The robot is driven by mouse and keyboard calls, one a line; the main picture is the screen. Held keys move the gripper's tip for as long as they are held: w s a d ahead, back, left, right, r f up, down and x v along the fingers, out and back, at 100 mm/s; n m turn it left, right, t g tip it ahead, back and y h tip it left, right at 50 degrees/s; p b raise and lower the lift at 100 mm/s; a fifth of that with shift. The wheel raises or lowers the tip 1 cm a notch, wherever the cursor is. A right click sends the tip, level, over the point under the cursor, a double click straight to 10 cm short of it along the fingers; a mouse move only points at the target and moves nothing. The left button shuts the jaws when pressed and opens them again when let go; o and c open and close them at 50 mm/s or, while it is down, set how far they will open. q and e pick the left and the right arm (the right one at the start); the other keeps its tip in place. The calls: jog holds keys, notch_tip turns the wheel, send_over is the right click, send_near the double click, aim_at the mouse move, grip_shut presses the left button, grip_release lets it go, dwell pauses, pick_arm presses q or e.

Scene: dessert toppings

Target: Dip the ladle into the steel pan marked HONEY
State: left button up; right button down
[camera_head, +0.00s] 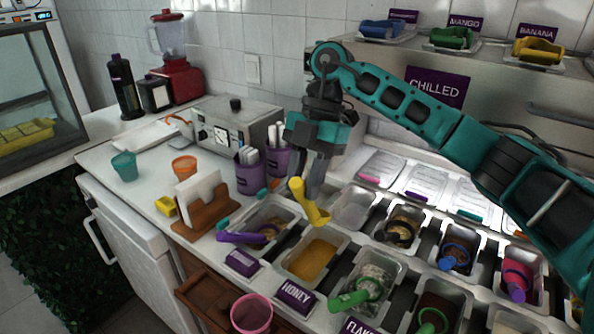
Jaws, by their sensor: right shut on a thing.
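My right gripper (312,178) comes down from the upper right and is shut on a yellow ladle (311,205). The ladle hangs tilted below the fingers, just behind the far edge of the honey pan in the picture; its exact height over the pans is hard to judge. The steel pan (291,267) holds an amber-yellow filling, and a purple HONEY label (294,297) stands in front of it. My left gripper is not in view.
A pan with a purple scoop (247,238) is to the left of the honey pan; a pan with a green scoop (352,297) is to its right. Purple cups (250,176) with white sticks stand behind. A wooden napkin holder (206,216) sits left. A pink cup (251,313) is at the front.

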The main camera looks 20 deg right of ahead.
aim_at(308, 213)
jog(key=shift+d+f, duration=0.1)
jog(key=shift+f, duration=5.55)
pick_arm(q)
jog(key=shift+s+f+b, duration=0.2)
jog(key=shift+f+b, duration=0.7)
jog(key=shift+b, duration=0.05)
pick_arm(e)
jog(key=shift+w+d+f, duration=0.35)
jog(key=shift+d+f, duration=0.2)
jog(key=shift+w+d+f, duration=0.35)
jog(key=shift+d+f, duration=0.15)
jog(key=shift+d, duration=0.05)
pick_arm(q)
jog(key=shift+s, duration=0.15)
